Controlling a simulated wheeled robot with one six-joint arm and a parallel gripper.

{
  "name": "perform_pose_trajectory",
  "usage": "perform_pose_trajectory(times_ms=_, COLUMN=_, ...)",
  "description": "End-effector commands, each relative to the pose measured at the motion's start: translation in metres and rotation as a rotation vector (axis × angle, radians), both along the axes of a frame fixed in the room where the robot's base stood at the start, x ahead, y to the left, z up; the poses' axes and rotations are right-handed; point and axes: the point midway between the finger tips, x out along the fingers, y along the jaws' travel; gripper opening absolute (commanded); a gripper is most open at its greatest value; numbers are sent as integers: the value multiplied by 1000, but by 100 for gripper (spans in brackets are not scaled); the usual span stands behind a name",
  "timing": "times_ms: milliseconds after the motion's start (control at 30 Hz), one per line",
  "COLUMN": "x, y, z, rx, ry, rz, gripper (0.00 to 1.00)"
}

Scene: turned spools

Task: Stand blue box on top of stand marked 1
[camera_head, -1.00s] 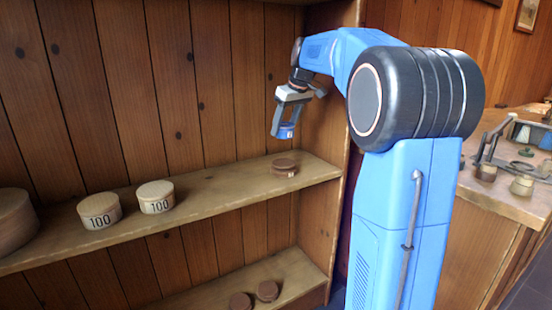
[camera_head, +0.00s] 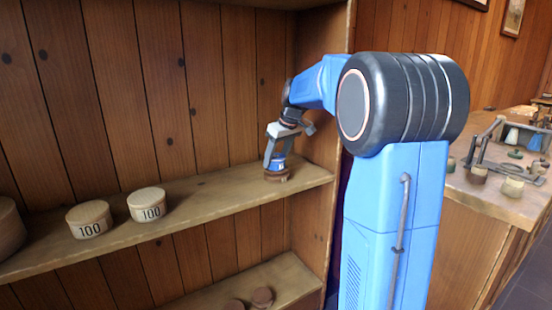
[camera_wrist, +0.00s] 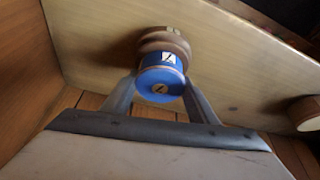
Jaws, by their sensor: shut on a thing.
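The blue box (camera_head: 280,163) is a small round blue container with a white label. It is held upright between the fingers of my gripper (camera_head: 277,160), which is shut on it. The stand (camera_head: 275,176) is a low brown turned disc on the upper shelf; its label is too small to read. The box is directly over the stand, at or very near its top; I cannot tell if they touch. In the wrist view, the blue box (camera_wrist: 160,84) sits between the fingers and partly covers the brown stand (camera_wrist: 165,40).
The wooden shelf (camera_head: 215,205) also carries two pale round boxes marked 100 (camera_head: 89,219) (camera_head: 148,205) and a larger brown one (camera_head: 8,228) at far left. Brown discs (camera_head: 262,297) lie on the lower shelf. The shelf's side wall (camera_head: 318,190) is close on the right.

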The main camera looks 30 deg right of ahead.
Motion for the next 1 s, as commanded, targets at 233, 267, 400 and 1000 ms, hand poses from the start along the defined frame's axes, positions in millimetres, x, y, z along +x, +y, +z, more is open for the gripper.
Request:
perform_pose_trajectory(times_ms=233, x=0, y=0, z=-1, rx=0, ry=-1, rz=0, gripper=31)
perform_pose_trajectory(times_ms=267, x=0, y=0, z=-1, rx=0, ry=-1, rz=0, gripper=31)
perform_pose_trajectory(times_ms=400, x=0, y=0, z=-1, rx=0, ry=-1, rz=0, gripper=72)
perform_pose_trajectory(times_ms=1000, x=-14, y=-4, z=40, rx=-2, ry=-5, rz=-1, gripper=72)
